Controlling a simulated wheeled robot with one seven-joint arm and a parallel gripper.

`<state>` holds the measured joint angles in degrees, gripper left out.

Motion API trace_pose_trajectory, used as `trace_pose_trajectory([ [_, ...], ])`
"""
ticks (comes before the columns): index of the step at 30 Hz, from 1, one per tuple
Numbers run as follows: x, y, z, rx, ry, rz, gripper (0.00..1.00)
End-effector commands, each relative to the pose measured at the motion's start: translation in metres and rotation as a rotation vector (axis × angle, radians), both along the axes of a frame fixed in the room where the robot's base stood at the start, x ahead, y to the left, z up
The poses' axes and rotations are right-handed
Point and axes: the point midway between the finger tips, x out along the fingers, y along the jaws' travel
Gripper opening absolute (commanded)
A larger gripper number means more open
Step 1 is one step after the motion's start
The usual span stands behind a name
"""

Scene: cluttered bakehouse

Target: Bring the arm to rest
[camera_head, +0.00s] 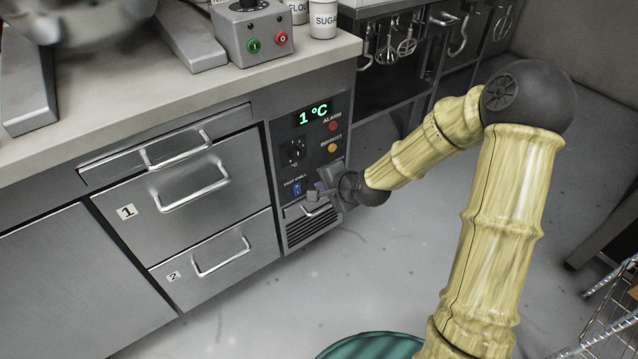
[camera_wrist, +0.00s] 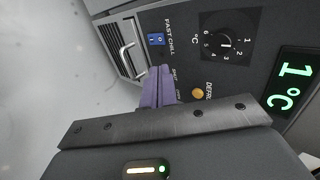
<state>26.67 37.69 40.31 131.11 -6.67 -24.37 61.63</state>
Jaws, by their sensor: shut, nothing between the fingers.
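My arm, with its pale yellow-green sleeves, reaches across the floor from the lower right of the head view to the fridge control panel (camera_head: 322,137). My gripper (camera_head: 314,190) is at the lower part of that panel, beside the blue FAST CHILL switch (camera_head: 297,188). In the wrist view the purple fingers of my gripper (camera_wrist: 158,72) are together with nothing between them, and the blue switch (camera_wrist: 156,39) sits just beyond their tips. I cannot tell whether the fingertips touch the panel. My gripper hides part of the lower panel.
The panel has a temperature dial (camera_wrist: 228,38) and a lit 1 °C display (camera_head: 312,113). Closed steel drawers (camera_head: 185,178) with protruding handles are to the left, under the worktop (camera_head: 160,92). A wire rack (camera_head: 612,318) stands at lower right. Grey floor lies open between.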

Motion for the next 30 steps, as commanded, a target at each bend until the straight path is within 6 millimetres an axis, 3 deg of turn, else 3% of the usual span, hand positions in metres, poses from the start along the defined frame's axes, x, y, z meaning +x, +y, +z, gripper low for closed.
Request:
trace_pose_trajectory([
  [19,-0.005,-0.008,0.002,-0.042,0.001,0.015,0.0],
  [23,-0.024,-0.017,0.002,-0.189,0.017,0.109,0.0],
  [30,-0.087,-0.061,0.02,-0.582,0.091,0.384,0.0],
])
